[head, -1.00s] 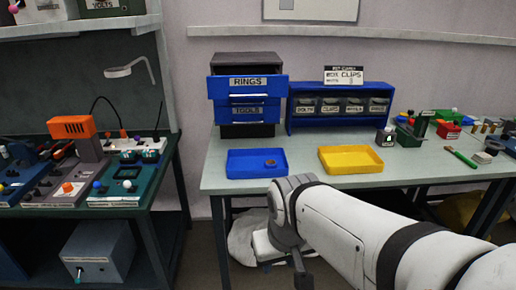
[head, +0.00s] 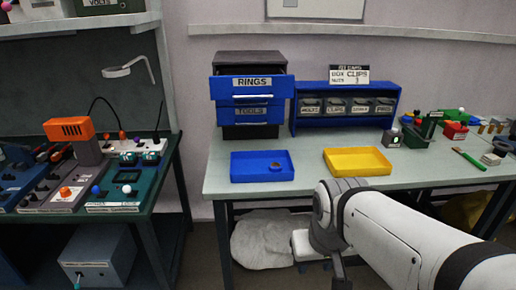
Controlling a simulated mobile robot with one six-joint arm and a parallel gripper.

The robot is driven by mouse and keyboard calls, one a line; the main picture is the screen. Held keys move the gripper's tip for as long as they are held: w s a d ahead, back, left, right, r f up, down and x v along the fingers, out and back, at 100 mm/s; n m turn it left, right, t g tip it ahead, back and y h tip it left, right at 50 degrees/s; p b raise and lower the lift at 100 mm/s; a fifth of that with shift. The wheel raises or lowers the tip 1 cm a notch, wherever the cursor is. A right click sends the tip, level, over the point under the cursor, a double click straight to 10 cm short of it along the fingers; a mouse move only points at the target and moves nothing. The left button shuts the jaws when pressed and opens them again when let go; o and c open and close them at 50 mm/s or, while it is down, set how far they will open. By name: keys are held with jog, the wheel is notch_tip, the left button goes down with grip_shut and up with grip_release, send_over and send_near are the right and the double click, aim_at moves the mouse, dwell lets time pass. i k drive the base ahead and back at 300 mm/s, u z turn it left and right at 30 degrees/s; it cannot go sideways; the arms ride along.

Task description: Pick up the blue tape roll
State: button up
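No blue tape roll can be made out for certain in the head view. A small dark ring-shaped piece (head: 275,165) lies in the blue tray (head: 248,178) on the pale workbench; its colour is hard to tell. My white arm reaches in from the lower right, and its near joint sits in front of the bench's front edge, below the yellow tray. A dark part hangs down below that joint to the bottom of the picture. My gripper's fingers cannot be made out there, and nothing held shows.
The yellow tray (head: 358,162) stands right of the blue one. Behind are a blue drawer unit (head: 252,100) marked RINGS and TOOLS, its top drawer pulled out, and a labelled bin rack (head: 343,124). A green-topped device bench (head: 125,190) stands at left. Bare worktop shows between the trays.

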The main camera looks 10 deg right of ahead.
aim_at(272, 169)
jog(key=i, duration=0.9)
jog(key=z, duration=0.05)
